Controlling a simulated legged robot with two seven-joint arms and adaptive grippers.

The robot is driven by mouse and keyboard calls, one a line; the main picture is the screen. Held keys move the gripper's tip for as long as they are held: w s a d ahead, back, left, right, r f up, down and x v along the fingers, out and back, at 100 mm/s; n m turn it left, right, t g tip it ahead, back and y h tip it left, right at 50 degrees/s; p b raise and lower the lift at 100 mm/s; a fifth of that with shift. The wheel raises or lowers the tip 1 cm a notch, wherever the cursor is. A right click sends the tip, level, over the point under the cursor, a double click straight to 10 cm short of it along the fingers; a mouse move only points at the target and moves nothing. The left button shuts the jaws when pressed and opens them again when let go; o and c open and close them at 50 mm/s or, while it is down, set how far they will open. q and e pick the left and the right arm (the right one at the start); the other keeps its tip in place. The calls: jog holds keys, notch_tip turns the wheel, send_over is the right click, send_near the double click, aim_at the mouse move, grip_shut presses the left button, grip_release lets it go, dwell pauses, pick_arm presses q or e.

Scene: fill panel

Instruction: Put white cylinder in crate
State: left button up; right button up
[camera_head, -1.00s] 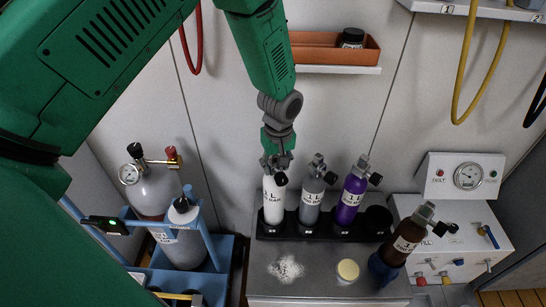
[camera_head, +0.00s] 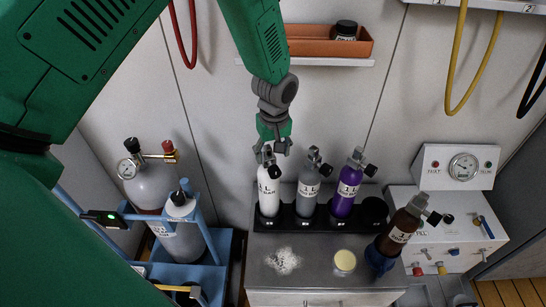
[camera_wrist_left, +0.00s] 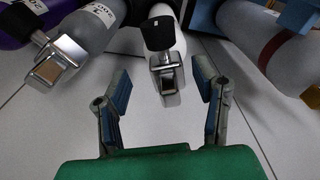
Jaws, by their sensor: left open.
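The white cylinder (camera_head: 268,196) stands upright in the left end of a black rack, with a metal valve and black knob on top. My left gripper (camera_head: 272,148) is open just above its valve, holding nothing. In the left wrist view, the white cylinder (camera_wrist_left: 163,28) and its valve show between the spread fingers (camera_wrist_left: 162,85); I cannot tell whether they touch. A blue crate-like carrier (camera_head: 219,255) stands at the left on the floor, with large grey cylinders in it. My right gripper is out of view.
A grey cylinder (camera_head: 307,198) and a purple cylinder (camera_head: 345,196) stand beside the white one in the rack (camera_head: 325,224). A brown cylinder (camera_head: 400,232) leans in a blue holder. An orange bin (camera_head: 305,42) sits on the wall shelf.

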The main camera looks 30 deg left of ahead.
pick_arm(q)
notch_tip(320, 180, up, 9)
jog(key=p, duration=0.1)
jog(key=s+f+m, duration=0.5)
jog(key=s+f, duration=0.7)
jog(key=f, duration=0.1)
jog(key=s+d+f+m, duration=0.1)
jog(key=s+f+m, duration=0.2)
jog(key=s, duration=0.6)
jog(key=s+d+f+m, duration=0.1)
jog(key=s+f+m, duration=0.2)
jog(key=s, duration=0.5)
jog(key=shift+s+f+h, duration=0.25)
jog(key=shift+s+h, duration=0.05)
jog(key=shift+s, duration=0.1)
jog(key=shift+a, duration=0.2)
